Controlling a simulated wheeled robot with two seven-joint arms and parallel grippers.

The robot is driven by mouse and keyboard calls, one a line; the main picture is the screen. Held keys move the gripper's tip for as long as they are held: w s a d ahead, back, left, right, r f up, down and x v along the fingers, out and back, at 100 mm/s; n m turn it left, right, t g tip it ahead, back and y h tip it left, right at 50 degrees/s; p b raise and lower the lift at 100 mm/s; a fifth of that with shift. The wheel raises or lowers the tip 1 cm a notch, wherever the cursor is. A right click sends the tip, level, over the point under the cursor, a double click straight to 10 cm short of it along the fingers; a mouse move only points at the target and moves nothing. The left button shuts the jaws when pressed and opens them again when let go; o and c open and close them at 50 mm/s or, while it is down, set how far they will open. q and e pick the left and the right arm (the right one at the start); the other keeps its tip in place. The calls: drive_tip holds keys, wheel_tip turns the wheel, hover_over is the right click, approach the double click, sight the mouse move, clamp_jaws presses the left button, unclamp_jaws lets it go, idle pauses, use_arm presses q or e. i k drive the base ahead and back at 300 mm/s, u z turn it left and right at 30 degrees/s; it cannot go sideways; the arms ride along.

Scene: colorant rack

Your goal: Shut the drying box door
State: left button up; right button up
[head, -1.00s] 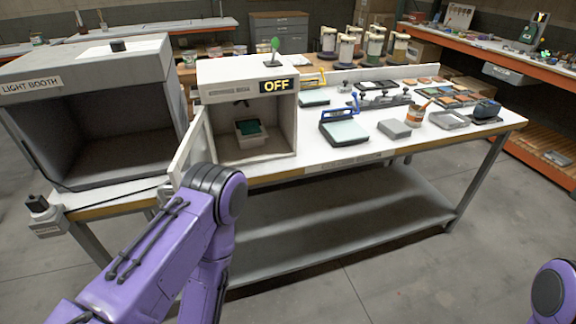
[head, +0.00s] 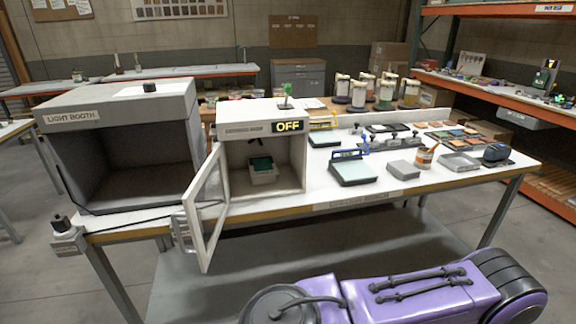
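The drying box (head: 248,120) is the white box with the OFF sign, on the workbench to the right of the light booth. Its door (head: 207,222) is a pale frame around a clear pane. It stands open, hinged at the box's left side and swung out past the bench's front edge. The box's front opening is uncovered. Inside is a small white container (head: 263,176) with a dark green top. A purple arm of mine lies across the bottom right, apart from the door in the picture. Neither gripper shows.
The light booth (head: 118,112) stands close left of the door. A small grey device (head: 66,236) is at the bench's left front corner. A screen frame on a pad (head: 353,172) and several small items lie right of the box. Floor in front is partly hidden by my arm.

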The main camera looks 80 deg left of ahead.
sight(204, 257)
drive_tip(key=k, duration=1.2)
drive_tip(key=u, duration=2.3)
drive_tip(key=i, duration=1)
drive_tip(key=u, duration=0.6)
drive_tip(key=k, duration=0.85)
drive_tip(key=z, duration=0.15)
